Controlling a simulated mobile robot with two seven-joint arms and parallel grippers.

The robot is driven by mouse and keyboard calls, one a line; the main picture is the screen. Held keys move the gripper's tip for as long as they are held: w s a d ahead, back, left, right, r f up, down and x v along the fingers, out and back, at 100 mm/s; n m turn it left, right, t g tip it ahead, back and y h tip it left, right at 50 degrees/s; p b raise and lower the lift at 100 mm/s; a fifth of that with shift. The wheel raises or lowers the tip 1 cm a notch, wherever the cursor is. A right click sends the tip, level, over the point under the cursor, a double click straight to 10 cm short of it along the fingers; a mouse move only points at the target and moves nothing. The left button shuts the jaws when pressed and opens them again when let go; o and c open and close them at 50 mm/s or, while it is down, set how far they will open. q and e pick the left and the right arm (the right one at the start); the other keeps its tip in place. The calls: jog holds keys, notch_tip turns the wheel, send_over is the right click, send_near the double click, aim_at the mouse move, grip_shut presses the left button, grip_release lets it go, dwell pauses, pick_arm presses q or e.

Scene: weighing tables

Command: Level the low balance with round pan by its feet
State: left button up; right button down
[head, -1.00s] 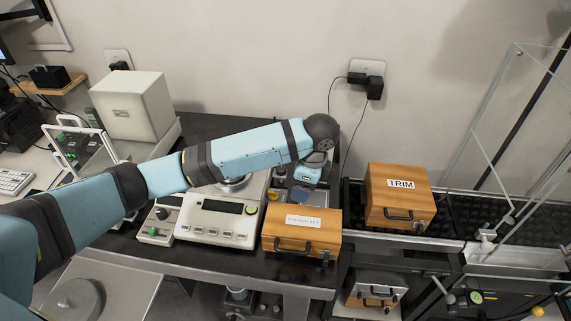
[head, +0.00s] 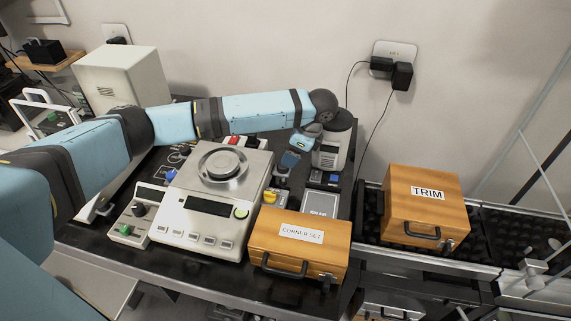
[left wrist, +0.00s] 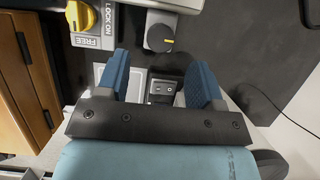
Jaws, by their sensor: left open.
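The low balance (head: 180,225) with a round pan (head: 222,165) stands on the dark table in the head view, its display and buttons facing the front. Its feet cannot be made out. My left gripper (head: 289,160) is just right of the balance, pointing down, open and empty. In the left wrist view, a dark round knob (left wrist: 159,38) with a yellow mark lies just beyond the open left fingertips (left wrist: 160,68), apart from them. A yellow lever (left wrist: 80,16) marked LOCK ON and FREE is beside it. My right gripper is not in view.
A wooden CORNER SET case (head: 298,262) stands right of the balance's front. A wooden TRIM case (head: 420,207) is farther right. A control box (head: 133,218) sits left of the balance.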

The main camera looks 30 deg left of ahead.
aim_at(283, 167)
pick_arm(q)
jog(key=x, duration=0.5)
jog(key=shift+f, duration=0.1)
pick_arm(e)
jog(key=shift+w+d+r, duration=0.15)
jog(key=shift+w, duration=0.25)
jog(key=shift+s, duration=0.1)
pick_arm(q)
jog(key=c, duration=0.9)
jog(key=m+p, duration=0.1)
jog(key=p, duration=0.1)
jog(key=m+t+p, duration=0.1)
jog(key=p, duration=0.2)
jog(key=shift+s+r+m+p, duration=0.1)
jog(key=shift+r+m+p, duration=0.2)
jog(key=shift+r+p, duration=0.05)
jog(key=shift+f+m+p, duration=0.2)
jog(key=shift+m+p, duration=0.3)
jog(key=shift+p, duration=0.15)
jog(key=shift+f+t, duration=0.15)
jog(key=shift+t, duration=0.15)
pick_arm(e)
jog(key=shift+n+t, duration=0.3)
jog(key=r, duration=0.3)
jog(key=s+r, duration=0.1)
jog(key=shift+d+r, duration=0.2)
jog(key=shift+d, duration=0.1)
